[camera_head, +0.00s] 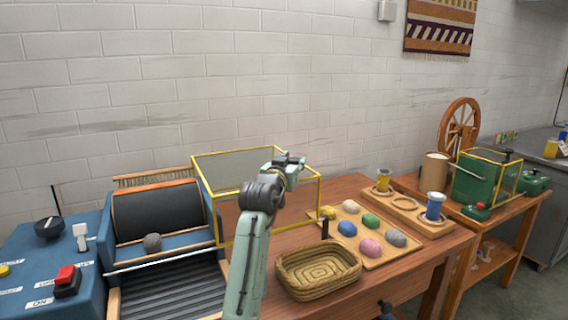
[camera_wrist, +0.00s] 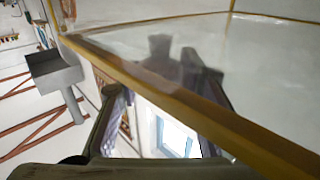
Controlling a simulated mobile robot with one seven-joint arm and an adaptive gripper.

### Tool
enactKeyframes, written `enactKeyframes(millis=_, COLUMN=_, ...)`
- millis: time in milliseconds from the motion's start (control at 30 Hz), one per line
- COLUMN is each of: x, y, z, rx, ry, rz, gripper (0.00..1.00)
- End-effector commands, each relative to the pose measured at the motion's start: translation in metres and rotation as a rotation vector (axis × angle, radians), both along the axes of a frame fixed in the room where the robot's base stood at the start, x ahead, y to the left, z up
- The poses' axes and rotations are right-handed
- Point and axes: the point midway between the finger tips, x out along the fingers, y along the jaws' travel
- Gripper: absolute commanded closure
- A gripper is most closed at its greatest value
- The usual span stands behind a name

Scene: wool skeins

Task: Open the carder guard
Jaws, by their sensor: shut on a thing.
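The carder guard (camera_head: 222,235) is a clear box-like cover with a yellow frame, beside the blue carder (camera_head: 128,253) at its right. The carder's black drum (camera_head: 158,212) shows uncovered, to the left of the guard. My gripper (camera_head: 290,163) is at the guard's upper right part. In the wrist view, my gripper (camera_wrist: 165,92) is shut on the guard's yellow edge bar (camera_wrist: 225,125), with one finger on the near side and the other seen through the clear panel. The exact contact is partly hidden in the head view.
A grey wool ball (camera_head: 152,242) lies on the carder. A woven basket (camera_head: 318,270) and a wooden board with several coloured skeins (camera_head: 370,247) stand on the table to the right. A green machine (camera_head: 475,178) with another yellow-framed cover stands farther right.

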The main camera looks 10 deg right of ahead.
Motion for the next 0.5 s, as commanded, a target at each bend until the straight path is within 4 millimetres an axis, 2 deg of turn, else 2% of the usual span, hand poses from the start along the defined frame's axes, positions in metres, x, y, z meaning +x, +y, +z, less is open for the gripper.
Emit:
enactKeyframes(millis=200, x=0.0029, y=-0.0123, z=-0.0004, rx=0.000, ry=0.002, rz=-0.002, gripper=1.00)
enactKeyframes(millis=500, x=0.0032, y=-0.0132, z=-0.0007, rx=-0.001, ry=0.003, rz=-0.002, gripper=1.00)
